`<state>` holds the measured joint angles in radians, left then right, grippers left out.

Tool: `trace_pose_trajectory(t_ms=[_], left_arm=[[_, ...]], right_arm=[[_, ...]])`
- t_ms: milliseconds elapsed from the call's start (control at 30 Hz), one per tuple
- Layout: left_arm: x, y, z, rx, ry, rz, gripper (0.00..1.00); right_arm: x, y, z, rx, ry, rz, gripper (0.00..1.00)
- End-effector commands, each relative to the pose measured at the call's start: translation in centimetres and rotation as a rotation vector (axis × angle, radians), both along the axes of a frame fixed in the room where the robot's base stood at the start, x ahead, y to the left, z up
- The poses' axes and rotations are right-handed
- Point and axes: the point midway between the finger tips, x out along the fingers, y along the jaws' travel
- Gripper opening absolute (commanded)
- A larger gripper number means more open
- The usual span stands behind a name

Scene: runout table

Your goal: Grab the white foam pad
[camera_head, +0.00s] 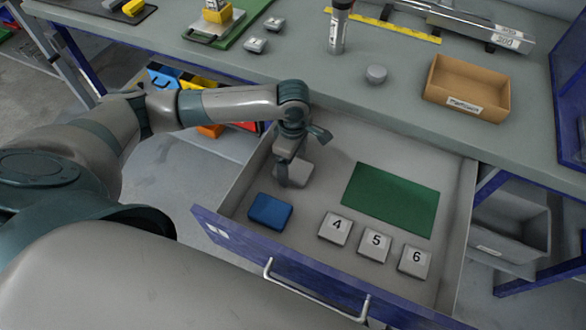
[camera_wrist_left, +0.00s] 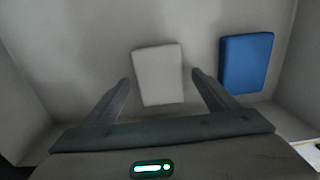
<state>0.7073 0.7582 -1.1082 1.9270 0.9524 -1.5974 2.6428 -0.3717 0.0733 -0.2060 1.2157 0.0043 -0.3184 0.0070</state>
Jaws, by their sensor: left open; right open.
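The white foam pad (camera_head: 296,173) lies in the open drawer, at its back left, behind the blue pad, partly hidden by my left gripper. In the left wrist view the white pad (camera_wrist_left: 158,76) lies ahead of and between the two fingers. My left gripper (camera_head: 283,174) reaches down into the drawer from above; it also shows in the left wrist view (camera_wrist_left: 160,80), with its fingers open and spread wider than the pad. I cannot tell the exact height of the fingertips over the drawer floor. My right gripper does not show.
A blue pad (camera_head: 270,211) lies close by, also in the left wrist view (camera_wrist_left: 246,62). The drawer (camera_head: 300,267) also holds a green mat (camera_head: 391,198) and blocks marked 4 (camera_head: 335,228), 5 (camera_head: 375,245) and 6 (camera_head: 414,260). The table (camera_head: 330,80) overhangs behind.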

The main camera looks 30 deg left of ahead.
Motion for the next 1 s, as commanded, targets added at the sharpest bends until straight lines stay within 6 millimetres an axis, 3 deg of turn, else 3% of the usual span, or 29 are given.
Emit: trace_pose_trajectory(t_ms=[533, 567, 733, 1000], left_arm=[[-0.02, -0.03, -0.57, -0.001, 0.000, -0.001, 0.80], [-0.01, -0.03, -0.57, -0.001, 0.000, -0.001, 0.78], [-0.01, -0.03, -0.56, -0.001, 0.000, -0.001, 0.37], [-0.01, -0.03, -0.56, -0.001, 0.000, -0.001, 0.37]], right_arm=[[0.12, -0.12, 0.00, -0.001, 0.000, -0.002, 0.53], [0.13, -0.14, 0.01, -0.001, 0.000, -0.002, 0.53], [0.18, -0.16, 0.03, -0.001, -0.001, -0.003, 0.53], [0.20, -0.15, 0.05, -0.001, -0.001, -0.003, 0.53]])
